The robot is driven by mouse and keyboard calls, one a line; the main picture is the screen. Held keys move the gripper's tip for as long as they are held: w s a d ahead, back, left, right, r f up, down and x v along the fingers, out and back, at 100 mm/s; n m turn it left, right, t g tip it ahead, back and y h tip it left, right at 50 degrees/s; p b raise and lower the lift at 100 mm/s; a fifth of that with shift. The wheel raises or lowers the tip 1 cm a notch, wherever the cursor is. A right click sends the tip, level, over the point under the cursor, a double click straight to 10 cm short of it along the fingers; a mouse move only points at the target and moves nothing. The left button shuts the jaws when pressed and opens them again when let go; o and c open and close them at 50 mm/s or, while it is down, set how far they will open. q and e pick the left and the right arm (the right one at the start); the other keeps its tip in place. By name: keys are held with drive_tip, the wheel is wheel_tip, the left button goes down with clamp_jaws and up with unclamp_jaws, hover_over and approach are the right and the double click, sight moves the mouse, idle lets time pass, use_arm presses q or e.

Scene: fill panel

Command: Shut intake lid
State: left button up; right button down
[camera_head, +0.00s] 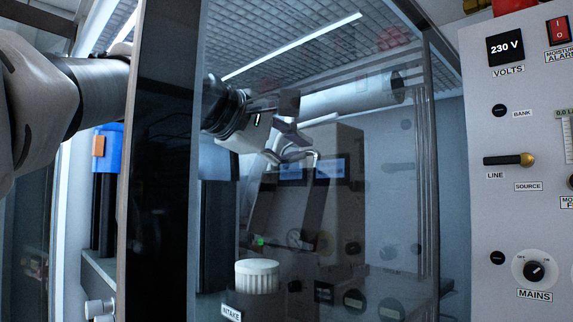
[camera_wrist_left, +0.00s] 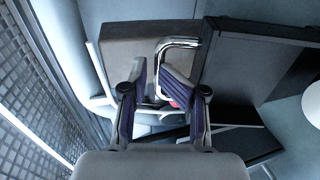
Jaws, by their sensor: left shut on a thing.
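My left gripper (camera_head: 297,151) is seen through a clear pane in the head view, high inside the cabinet. In the left wrist view its two fingers (camera_wrist_left: 154,78) are closed around a bent chrome handle (camera_wrist_left: 182,42). The handle's end also shows just past the fingertips in the head view (camera_head: 315,157). The panel that the handle belongs to is partly hidden, and I cannot tell its tilt. A white ribbed cap (camera_head: 257,276) stands low in the head view, near a label reading INTAKE (camera_head: 231,313). My right gripper is not in view.
The clear pane's dark frame post (camera_head: 160,160) stands beside my left arm. A grey control panel (camera_head: 515,150) with MAINS and LINE controls is at the right. Behind the pane is a machine with small screens (camera_head: 330,168). A blue-topped post (camera_head: 107,150) stands at the left.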

use_arm(q)
drive_tip(key=shift+s+a+b, duration=0.15)
drive_tip(key=shift+s+b, duration=0.2)
drive_tip(key=shift+s, duration=0.05)
drive_tip(key=b+v, duration=0.3)
drive_tip(key=v, duration=0.3)
drive_tip(key=shift+r, duration=0.35)
